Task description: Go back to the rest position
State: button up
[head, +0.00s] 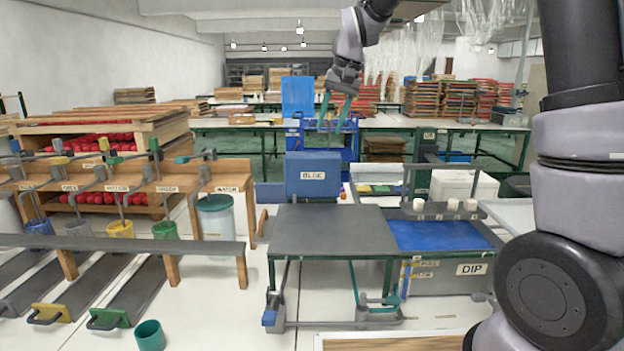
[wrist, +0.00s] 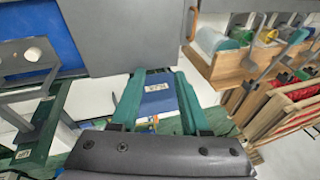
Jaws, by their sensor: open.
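My gripper (head: 336,112) is raised in the upper middle of the head view, with its two green fingers pointing down and spread apart. Nothing is between the fingers. In the wrist view the gripper (wrist: 158,82) also shows open, with the blue box (wrist: 158,98) visible beyond and between its fingers. The blue box labelled BLUE (head: 313,175) stands below the gripper in the head view, behind the grey table. The gripper is apart from everything around it.
A grey-topped table (head: 325,232) stands in front, bare on top. Right of it is a blue dip tank (head: 437,236) with white cups (head: 452,204) on a rack. At left, a wooden rack (head: 215,178) holds several levers. A teal cup (head: 150,335) stands at the lower left.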

jog(key=s+d+r+m+t, duration=0.1)
jog(key=s+d+r, duration=0.3)
jog(key=s+d, duration=0.25)
jog(key=s+d+r+t, duration=0.1)
jog(key=s+d+r, duration=0.2)
jog(key=s+d, duration=0.35)
jog(key=s+d+f+m+t+h, duration=0.1)
jog(key=s+d+t, duration=0.1)
jog(key=s+d, duration=0.5)
jog(key=s, duration=0.4)
jog(key=shift+s+d+f+m+t, duration=0.15)
jog(key=shift+d+f+m+t, duration=0.15)
jog(key=shift+f+m+t, duration=0.1)
